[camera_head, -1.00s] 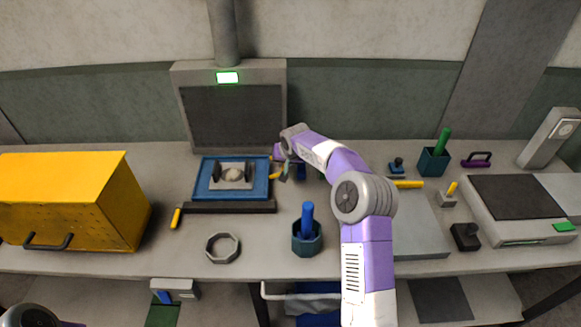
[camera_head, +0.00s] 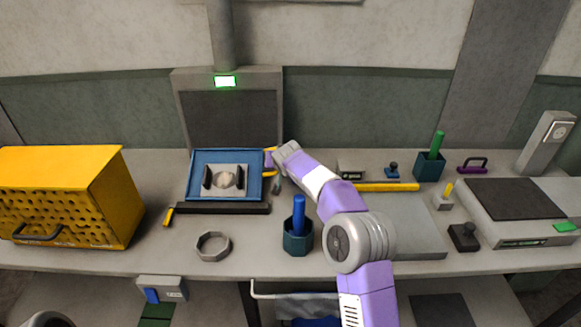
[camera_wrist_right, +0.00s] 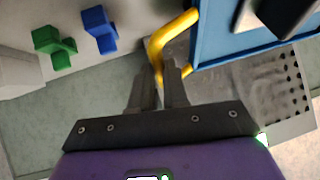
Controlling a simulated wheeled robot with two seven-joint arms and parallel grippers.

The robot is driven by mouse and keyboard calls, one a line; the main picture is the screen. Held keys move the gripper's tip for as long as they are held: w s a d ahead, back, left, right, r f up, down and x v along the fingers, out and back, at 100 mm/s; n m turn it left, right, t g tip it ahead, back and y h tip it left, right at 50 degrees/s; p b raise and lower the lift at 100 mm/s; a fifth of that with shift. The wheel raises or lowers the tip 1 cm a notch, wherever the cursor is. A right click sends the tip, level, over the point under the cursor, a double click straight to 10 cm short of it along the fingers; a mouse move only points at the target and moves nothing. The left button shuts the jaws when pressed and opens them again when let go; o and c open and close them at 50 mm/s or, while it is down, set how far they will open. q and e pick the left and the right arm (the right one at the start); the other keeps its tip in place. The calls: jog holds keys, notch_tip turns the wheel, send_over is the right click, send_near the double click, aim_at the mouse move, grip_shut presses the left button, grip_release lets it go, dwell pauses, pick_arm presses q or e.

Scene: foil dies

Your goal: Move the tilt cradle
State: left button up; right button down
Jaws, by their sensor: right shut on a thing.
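The tilt cradle is a blue tray (camera_head: 190,180) with a yellow handle (camera_head: 270,150) on its right side, above a dark front bar (camera_head: 225,208). A pale plate in it carries a whitish lump (camera_head: 226,180) between two black blocks. The tray looks tilted, with its face toward me. My right gripper (camera_head: 270,164) is at the tray's right edge, shut on the yellow handle. In the right wrist view the fingers (camera_wrist_right: 160,80) meet the yellow handle (camera_wrist_right: 170,35) beside the blue tray edge (camera_wrist_right: 198,40). My left gripper is out of view.
A yellow perforated box (camera_head: 70,205) stands at the left. A grey octagonal ring (camera_head: 213,247) and a dark cup with a blue rod (camera_head: 298,235) are in front. A grey panel (camera_head: 230,120) stands behind the tray. A scale-like device (camera_head: 520,210) is at the right.

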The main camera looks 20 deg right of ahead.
jog(key=shift+r, duration=0.4)
jog(key=c, duration=1.1)
grip_release()
jog(key=shift+s+a+r, duration=0.1)
jog(key=shift+s, duration=0.15)
jog(key=shift+f, duration=0.25)
jog(key=shift+v, duration=3.75)
